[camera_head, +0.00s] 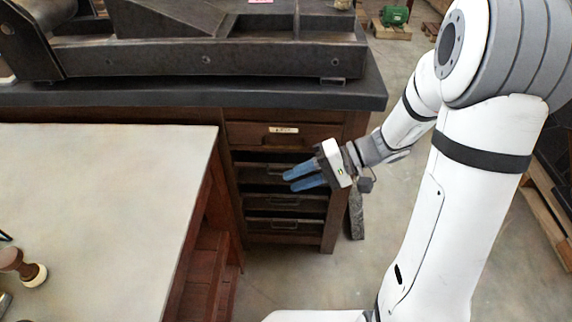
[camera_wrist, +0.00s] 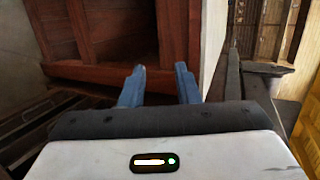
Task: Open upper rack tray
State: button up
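The dark wooden cabinet (camera_head: 335,215) stands under the press bench, with a closed top drawer (camera_head: 260,133) that has a pale label. Below it are dark rack trays with metal handles. The upper rack tray (camera_head: 262,171) looks pushed in, and my gripper covers its right part. Lower trays (camera_head: 285,203) sit beneath it. My gripper (camera_head: 291,181) has two blue fingers, spread apart with nothing between them, in front of the upper trays. In the wrist view the fingers (camera_wrist: 160,71) are also apart. I cannot tell whether they touch the tray.
A pale-topped table (camera_head: 90,200) with red-brown wooden sides fills the left, close to the cabinet front. Its wooden frame (camera_wrist: 105,74) shows beyond my fingers in the wrist view. A dark press (camera_head: 210,55) stands on the bench above. Bare floor (camera_head: 300,280) lies before the cabinet.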

jog(key=w+d+f+m+t+y+b, duration=0.1)
jog(key=w+f+m+t+y+b, duration=0.1)
jog(key=w+f+t+b, duration=0.45)
jog(key=w+d+f+m+t+y+b, duration=0.25)
jog(key=w+f, duration=0.45)
jog(key=f, duration=0.5)
jog(key=shift+n, duration=0.35)
jog(key=b+x, duration=0.1)
jog(key=x, duration=0.6)
jog(key=shift+w+a+r, duration=0.2)
jog(key=shift+c, duration=0.4)
grip_shut()
